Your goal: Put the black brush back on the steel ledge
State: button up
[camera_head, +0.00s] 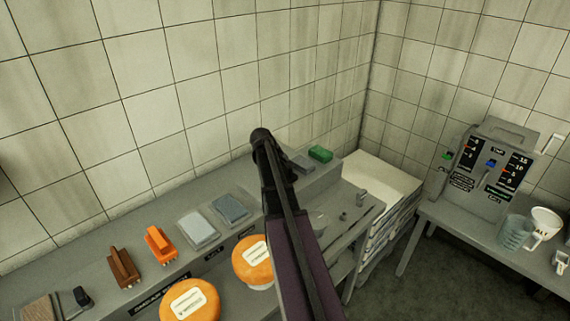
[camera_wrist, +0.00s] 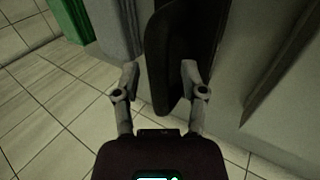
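The black brush (camera_wrist: 172,55) is a dark, narrow, upright-looking shape in the wrist view. It lies between the two fingers of my gripper (camera_wrist: 160,78). A small gap shows between the left finger and the brush. The right finger is close against its right edge, and I cannot tell whether it touches. The fingers stand apart. In the head view my arm hides the brush and the fingers. The steel ledge (camera_head: 95,265) is a long grey shelf along the tiled wall, and my arm reaches over its right part.
A green block (camera_head: 320,153) and a grey block stand right of my arm; the green one also shows in the wrist view (camera_wrist: 73,18). Grey pads (camera_head: 198,229), an orange brush (camera_head: 158,244) and a brown brush (camera_head: 123,268) sit left. Orange cheese wheels (camera_head: 190,301) lie in front.

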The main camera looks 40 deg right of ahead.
jog(key=shift+r, duration=0.1)
jog(key=p+v, duration=0.3)
jog(key=shift+s+a+r+p, duration=0.1)
jog(key=shift+r+p, duration=0.2)
jog(key=shift+r, duration=0.15)
jog(key=p+v, duration=0.6)
jog(key=v, duration=0.2)
jog(key=shift+p, duration=0.4)
jog(key=shift+a, duration=0.15)
dwell(0.5)
jog(key=s+a+f+y, duration=0.1)
jog(key=s+a, duration=0.4)
jog(key=a, duration=0.7)
jog(key=s+a+f+y, duration=0.1)
jog(key=s+a+y, duration=0.2)
jog(key=a, duration=0.9)
jog(key=s+a+m+y, duration=0.1)
jog(key=s+a+y, duration=0.1)
jog(key=s+a, duration=0.6)
jog(key=a, duration=0.4)
jog(key=shift+s+f+g, duration=0.3)
jog(key=shift+f, duration=0.1)
jog(key=shift+f, duration=0.1)
